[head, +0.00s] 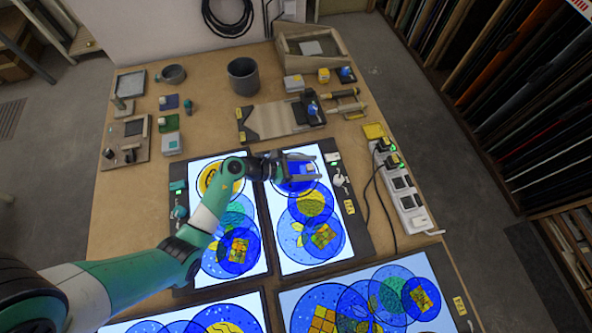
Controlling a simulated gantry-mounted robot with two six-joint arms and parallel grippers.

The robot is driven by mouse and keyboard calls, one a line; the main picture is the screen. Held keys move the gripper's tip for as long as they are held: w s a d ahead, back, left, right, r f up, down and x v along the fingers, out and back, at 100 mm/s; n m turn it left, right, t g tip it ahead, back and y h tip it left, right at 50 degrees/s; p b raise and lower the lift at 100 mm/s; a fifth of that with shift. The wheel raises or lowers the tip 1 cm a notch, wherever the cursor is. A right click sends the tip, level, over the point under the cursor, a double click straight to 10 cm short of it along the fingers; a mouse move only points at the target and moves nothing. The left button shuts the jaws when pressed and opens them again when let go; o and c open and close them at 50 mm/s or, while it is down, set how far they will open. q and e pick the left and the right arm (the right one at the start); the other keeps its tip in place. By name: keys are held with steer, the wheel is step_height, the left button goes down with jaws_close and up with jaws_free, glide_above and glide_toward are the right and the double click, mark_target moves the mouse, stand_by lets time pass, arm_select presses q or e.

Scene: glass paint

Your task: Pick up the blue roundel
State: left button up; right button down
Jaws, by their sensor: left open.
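A deep blue roundel (296,186) lies at the top of the right upper light panel (327,251). My left gripper (314,169) is over it, with its jaws open, pointing right. The gripper covers part of this roundel, and I cannot tell how high the fingers are above it. No roundel shows between the fingers clearly. Other blue roundels overlap below it, one with a yellow grid piece (321,237). My right gripper is not in view.
My left arm crosses the left upper panel (207,169), hiding part of its roundels. More lit panels lie at the front. A grey cup (243,77), a tool board (266,121) and a power strip (407,203) stand around. Bare wood shows at the left.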

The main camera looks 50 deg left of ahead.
arm_select(q)
jaws_close()
stand_by(0.3)
steer(key=shift+r, duration=0.15)
